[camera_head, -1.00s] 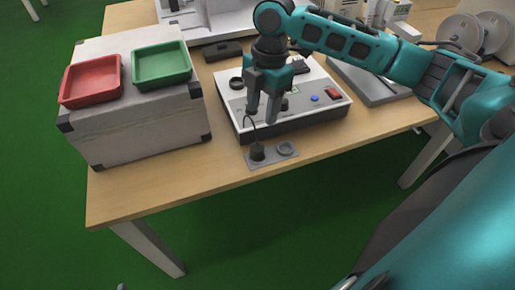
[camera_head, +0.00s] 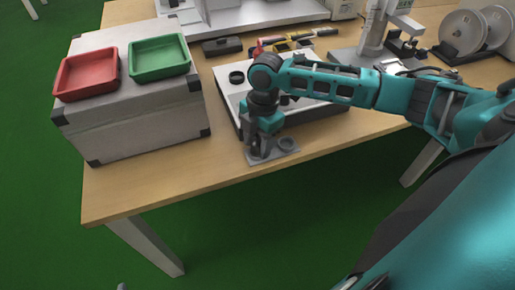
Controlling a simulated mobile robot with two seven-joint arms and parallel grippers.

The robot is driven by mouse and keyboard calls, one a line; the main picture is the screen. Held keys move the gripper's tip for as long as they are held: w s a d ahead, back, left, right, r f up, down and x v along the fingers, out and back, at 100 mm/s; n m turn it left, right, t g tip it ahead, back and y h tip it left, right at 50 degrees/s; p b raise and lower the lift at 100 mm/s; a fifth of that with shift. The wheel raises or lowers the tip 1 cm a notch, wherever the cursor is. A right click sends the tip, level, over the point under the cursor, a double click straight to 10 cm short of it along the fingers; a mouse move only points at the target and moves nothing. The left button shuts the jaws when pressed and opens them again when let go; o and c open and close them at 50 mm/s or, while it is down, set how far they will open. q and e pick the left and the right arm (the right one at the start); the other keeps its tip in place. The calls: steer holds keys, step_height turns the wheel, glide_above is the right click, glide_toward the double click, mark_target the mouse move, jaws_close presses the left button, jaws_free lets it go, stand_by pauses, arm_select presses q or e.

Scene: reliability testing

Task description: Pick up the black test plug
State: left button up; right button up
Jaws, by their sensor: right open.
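My right gripper (camera_head: 260,148) points down at the left half of the small grey socket plate (camera_head: 288,155) near the table's front edge. Its fingers are open and stand around or just beside the black test plug (camera_head: 257,152), which is mostly hidden by them. The plate's right round socket (camera_head: 286,144) is empty and visible. My left gripper is not in view.
A grey case (camera_head: 135,120) on the left carries a red tray (camera_head: 87,75) and a green tray (camera_head: 159,58). A test box (camera_head: 318,110) lies behind my right arm. Tools (camera_head: 285,42), a stand and spools (camera_head: 465,30) fill the back. The front table strip is clear.

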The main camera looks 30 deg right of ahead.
steer(key=c, duration=0.8)
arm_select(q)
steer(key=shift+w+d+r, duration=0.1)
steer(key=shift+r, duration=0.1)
arm_select(e)
steer(key=shift+r, duration=0.15)
